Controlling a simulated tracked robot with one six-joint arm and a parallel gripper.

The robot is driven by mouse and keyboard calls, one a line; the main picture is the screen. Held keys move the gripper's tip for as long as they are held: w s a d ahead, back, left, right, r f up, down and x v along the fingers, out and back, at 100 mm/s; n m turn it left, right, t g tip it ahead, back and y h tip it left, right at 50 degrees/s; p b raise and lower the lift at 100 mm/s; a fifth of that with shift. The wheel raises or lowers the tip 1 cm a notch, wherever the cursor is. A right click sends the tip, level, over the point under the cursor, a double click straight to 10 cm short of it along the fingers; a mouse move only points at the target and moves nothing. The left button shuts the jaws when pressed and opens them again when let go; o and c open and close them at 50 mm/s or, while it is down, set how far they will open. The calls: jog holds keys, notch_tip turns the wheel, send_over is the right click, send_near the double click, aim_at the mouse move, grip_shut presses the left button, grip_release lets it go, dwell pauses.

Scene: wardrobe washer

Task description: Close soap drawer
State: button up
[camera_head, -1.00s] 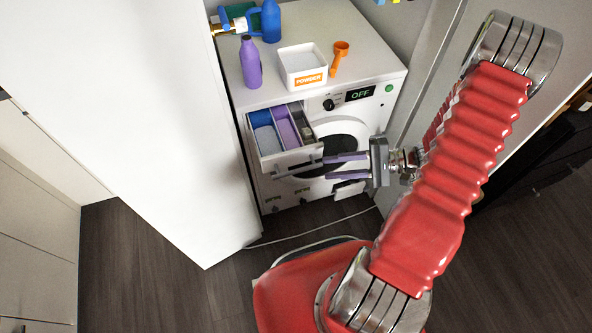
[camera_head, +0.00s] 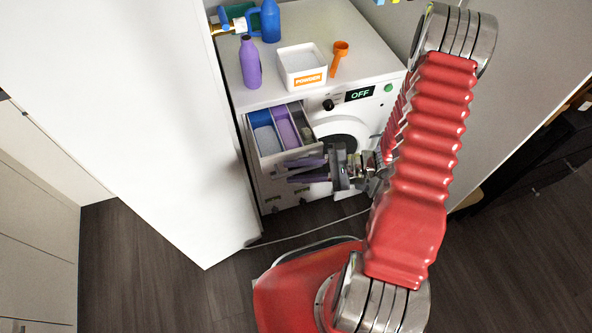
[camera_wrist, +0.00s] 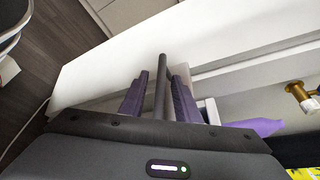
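The soap drawer (camera_head: 290,154) is pulled out of the white washing machine (camera_head: 352,118) in the head view. Blue, purple and grey compartments show inside it. My gripper (camera_head: 289,171) is in front of the drawer's front panel, its two purple fingers pointing left across it and spread apart. In the wrist view my gripper's fingers (camera_wrist: 160,76) stand on either side of a dark bar, which looks like the drawer's handle. I cannot tell whether they touch it. The fingers and wrist hide part of the drawer front and the washer door.
On the washer's top stand a purple bottle (camera_head: 250,62), a white powder box (camera_head: 302,66), an orange scoop (camera_head: 338,58) and a blue jug (camera_head: 268,20). A tall white panel (camera_head: 170,130) stands close on the left. A cable (camera_head: 310,233) lies on the floor.

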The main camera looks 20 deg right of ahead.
grip_shut()
dwell(0.3)
dwell(0.4)
